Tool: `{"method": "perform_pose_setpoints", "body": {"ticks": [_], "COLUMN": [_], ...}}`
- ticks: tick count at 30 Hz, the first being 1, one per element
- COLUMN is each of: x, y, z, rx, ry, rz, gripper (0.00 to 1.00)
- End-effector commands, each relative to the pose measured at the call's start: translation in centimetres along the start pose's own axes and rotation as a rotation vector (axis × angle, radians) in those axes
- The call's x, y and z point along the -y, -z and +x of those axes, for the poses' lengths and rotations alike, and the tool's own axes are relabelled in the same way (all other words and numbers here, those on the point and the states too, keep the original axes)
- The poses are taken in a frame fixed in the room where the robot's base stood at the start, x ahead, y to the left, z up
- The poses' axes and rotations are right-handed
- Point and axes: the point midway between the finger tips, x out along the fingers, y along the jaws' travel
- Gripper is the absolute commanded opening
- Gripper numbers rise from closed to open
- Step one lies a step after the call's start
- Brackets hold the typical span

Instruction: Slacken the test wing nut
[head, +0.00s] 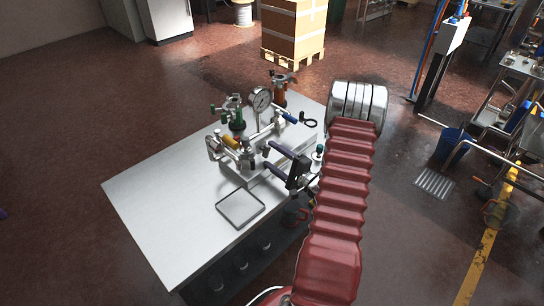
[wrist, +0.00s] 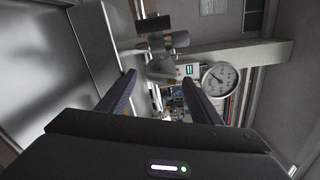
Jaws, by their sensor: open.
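My gripper (head: 266,157) is open and empty, its two purple fingers pointing at the metal test rig (head: 246,150) on the grey table (head: 150,205). In the wrist view the gripper (wrist: 159,80) has its fingertips spread apart, with a metal fitting (wrist: 160,68) beyond and between them. Grey metal knob-like parts (wrist: 178,39) stand just past it. I cannot tell for sure which part is the test wing nut. A round white dial gauge (head: 261,99) stands on the rig; it also shows right of the fingers in the wrist view (wrist: 220,79).
A yellow handle (head: 232,143) and a blue handle (head: 290,117) stick out from the rig. Green valve parts (head: 236,116) stand behind it. A shallow square tray (head: 240,222) lies at the table's front. The table's left side is clear. Boxes on a pallet (head: 293,30) stand farther back.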

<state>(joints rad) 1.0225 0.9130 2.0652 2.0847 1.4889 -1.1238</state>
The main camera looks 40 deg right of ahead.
Motion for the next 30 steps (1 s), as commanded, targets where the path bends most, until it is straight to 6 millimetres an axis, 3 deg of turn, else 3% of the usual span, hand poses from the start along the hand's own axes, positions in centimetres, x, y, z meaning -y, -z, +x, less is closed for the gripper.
{"method": "perform_pose_setpoints", "body": {"ticks": [21, 30], "x": [-0.1, -0.1], "y": [0.1, 0.0], "z": [-10.5, -12.9], "rx": [-0.004, -0.001], "ry": [0.001, -0.001], "rz": [0.001, 0.0], "gripper": [0.59, 0.59]}}
